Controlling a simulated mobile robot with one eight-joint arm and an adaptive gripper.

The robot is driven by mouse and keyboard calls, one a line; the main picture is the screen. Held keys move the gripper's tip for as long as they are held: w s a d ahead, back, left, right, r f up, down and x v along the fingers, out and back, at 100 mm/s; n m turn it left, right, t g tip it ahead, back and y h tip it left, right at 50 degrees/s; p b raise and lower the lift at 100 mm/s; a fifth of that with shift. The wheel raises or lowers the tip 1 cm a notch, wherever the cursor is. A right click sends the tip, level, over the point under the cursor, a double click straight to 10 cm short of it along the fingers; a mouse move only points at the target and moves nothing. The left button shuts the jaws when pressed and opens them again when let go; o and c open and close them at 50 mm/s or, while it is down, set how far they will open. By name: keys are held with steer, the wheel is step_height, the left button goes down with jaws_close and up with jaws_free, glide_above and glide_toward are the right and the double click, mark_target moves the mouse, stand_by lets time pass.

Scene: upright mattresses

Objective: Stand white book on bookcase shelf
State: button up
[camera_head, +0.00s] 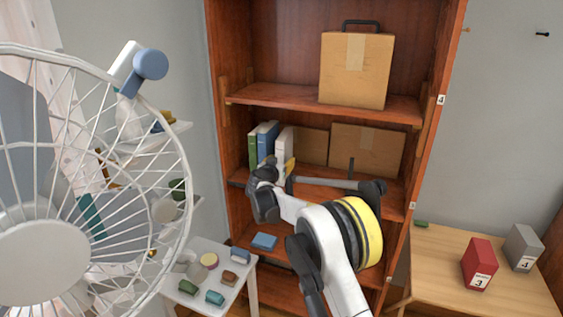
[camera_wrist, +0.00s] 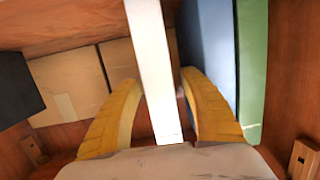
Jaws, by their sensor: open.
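The white book (camera_head: 285,143) stands upright on the bookcase's middle shelf (camera_head: 322,180), just right of the blue book (camera_head: 266,141). In the wrist view the white book (camera_wrist: 155,65) runs between the two yellow fingers of my gripper (camera_wrist: 160,115). The fingers are open, one on each side of it, with a visible gap on the left and a narrower one on the right. In the head view my gripper (camera_head: 286,168) is at the shelf front, partly hiding the lower part of the book.
A green book (camera_head: 252,150) stands left of the blue one. Cardboard boxes (camera_head: 366,150) fill the shelf's right side. A shelf above holds a larger box (camera_head: 355,72). A white fan (camera_head: 95,180) is at left. A small table (camera_head: 242,272) with several small items stands below.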

steer(key=v, duration=1.1)
steer(key=s+d+r+g, duration=0.3)
steer(key=s+d+r, duration=0.2)
steer(key=s+d, duration=0.5)
steer(key=s+d+r+g, duration=0.2)
steer(key=s+d+r, duration=0.2)
steer(key=s+d, duration=0.6)
steer(key=s+d+f+n+g+y, duration=0.1)
steer(key=s+f, duration=0.1)
steer(key=s, duration=0.7)
steer(key=s+d+f+n+g+y, duration=0.1)
steer(key=s+f, duration=0.2)
steer(key=s, duration=0.7)
steer(key=s+d+f+g+y, duration=0.1)
steer(key=s+f, duration=0.1)
steer(key=s, duration=0.8)
steer(key=shift+s+d+f+n+y, duration=0.2)
steer(key=shift+d+f+n+y, duration=0.1)
steer(key=shift+d+n+y, duration=0.1)
